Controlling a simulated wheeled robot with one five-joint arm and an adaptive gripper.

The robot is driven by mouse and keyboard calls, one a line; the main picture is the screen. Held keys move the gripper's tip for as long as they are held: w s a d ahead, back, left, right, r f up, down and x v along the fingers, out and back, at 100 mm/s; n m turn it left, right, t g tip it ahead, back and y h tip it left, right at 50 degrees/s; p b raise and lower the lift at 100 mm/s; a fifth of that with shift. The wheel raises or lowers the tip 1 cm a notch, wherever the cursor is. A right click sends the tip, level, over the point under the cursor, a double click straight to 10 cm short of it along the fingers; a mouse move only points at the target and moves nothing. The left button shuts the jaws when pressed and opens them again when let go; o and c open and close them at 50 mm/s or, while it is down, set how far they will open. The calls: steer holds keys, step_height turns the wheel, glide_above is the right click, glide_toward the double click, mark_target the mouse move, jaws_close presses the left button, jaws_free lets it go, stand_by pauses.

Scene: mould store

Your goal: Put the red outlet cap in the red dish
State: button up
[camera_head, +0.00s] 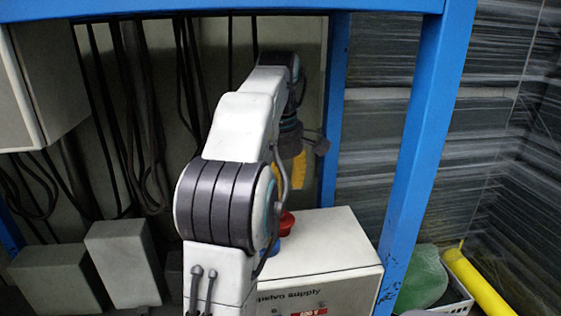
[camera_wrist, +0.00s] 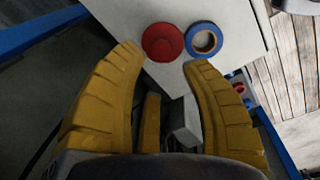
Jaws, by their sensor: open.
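A red round piece (camera_wrist: 162,42) lies on top of a white box, just beyond my fingertips in the wrist view. It also shows in the head view (camera_head: 286,223), partly behind my arm. I cannot tell for sure whether it is the outlet cap or the dish. Small red and blue parts (camera_wrist: 240,88) show lower right, beyond the box; they are too small to identify. My gripper (camera_wrist: 163,60) is open and empty, with its yellow fingers apart and pointing toward the red piece. In the head view my gripper (camera_head: 295,172) hangs above the box.
A blue ring-shaped piece (camera_wrist: 203,40) sits right beside the red one on the white box (camera_head: 325,250). A blue frame post (camera_head: 415,160) stands to the right. A yellow cylinder (camera_head: 475,285) and a green item (camera_head: 422,277) are at the lower right. Cables hang behind.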

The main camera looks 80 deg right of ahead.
mark_target(280, 214)
steer(key=shift+a+r+p, duration=0.2)
steer(key=shift+r+p, duration=0.6)
steer(key=shift+r, duration=1.5)
steer(key=shift+w, duration=0.1)
